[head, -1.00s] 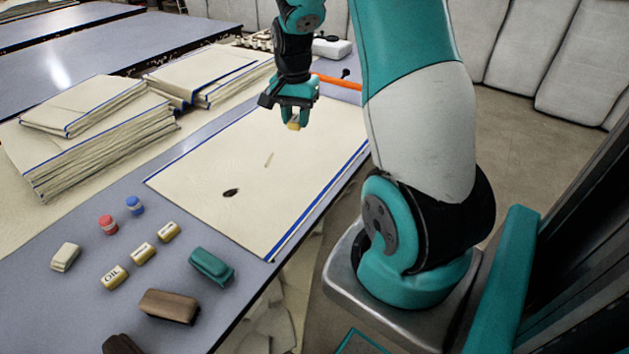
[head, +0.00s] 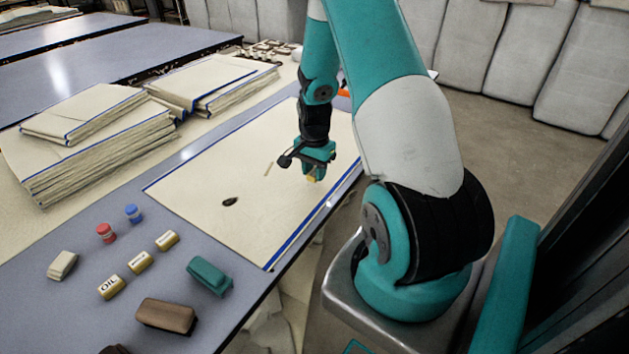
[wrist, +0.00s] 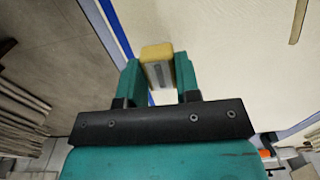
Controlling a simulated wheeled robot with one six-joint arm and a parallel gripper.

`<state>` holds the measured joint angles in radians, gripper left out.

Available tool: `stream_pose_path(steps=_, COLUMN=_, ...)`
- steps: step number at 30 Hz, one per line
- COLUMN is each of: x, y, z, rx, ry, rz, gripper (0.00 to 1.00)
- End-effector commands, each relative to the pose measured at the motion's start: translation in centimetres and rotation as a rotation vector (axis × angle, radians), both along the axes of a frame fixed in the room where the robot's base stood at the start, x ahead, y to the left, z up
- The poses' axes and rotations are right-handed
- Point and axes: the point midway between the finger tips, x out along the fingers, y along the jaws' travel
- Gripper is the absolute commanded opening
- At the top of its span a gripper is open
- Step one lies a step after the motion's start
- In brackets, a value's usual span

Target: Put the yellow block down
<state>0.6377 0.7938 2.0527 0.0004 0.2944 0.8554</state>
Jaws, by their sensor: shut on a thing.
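The yellow block (wrist: 157,52) is held between the two teal fingers of my gripper (wrist: 160,75) in the wrist view. In the head view my gripper (head: 314,174) points down over the right part of the cream cloth (head: 250,190), near its blue-striped edge. Only a small bit of the yellow block shows below the fingertips there. I cannot tell whether the block touches the cloth. The cloth lies flat, with a dark oval spot (head: 230,202) and a thin tan mark (head: 268,168) on it.
Nearer on the table are a red jar (head: 105,233), a blue jar (head: 133,214), several small labelled cans (head: 139,262), a teal block (head: 209,276), a brown block (head: 166,316) and a pale block (head: 62,265). Folded cloth stacks (head: 95,155) stand at left.

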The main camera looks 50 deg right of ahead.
Motion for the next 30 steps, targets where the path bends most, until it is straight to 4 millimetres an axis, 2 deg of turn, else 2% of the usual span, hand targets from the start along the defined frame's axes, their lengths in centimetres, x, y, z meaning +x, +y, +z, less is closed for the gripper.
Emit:
stream_pose_path(steps=7, x=-0.1, y=0.1, z=-3.4, rx=0.002, ry=0.002, rz=0.0, gripper=0.08)
stream_pose_path(steps=19, x=0.0, y=0.0, z=-4.0, rx=0.0, ry=0.0, rz=0.001, gripper=0.08)
stream_pose_path(steps=20, x=0.0, y=0.0, z=-4.0, rx=0.0, ry=0.0, rz=0.001, gripper=0.33)
stream_pose_path(steps=23, x=0.0, y=0.0, z=-3.9, rx=0.0, ry=0.0, rz=0.001, gripper=0.56)
stream_pose_path(steps=30, x=0.0, y=0.0, z=-3.9, rx=0.0, ry=0.0, rz=0.001, gripper=0.56)
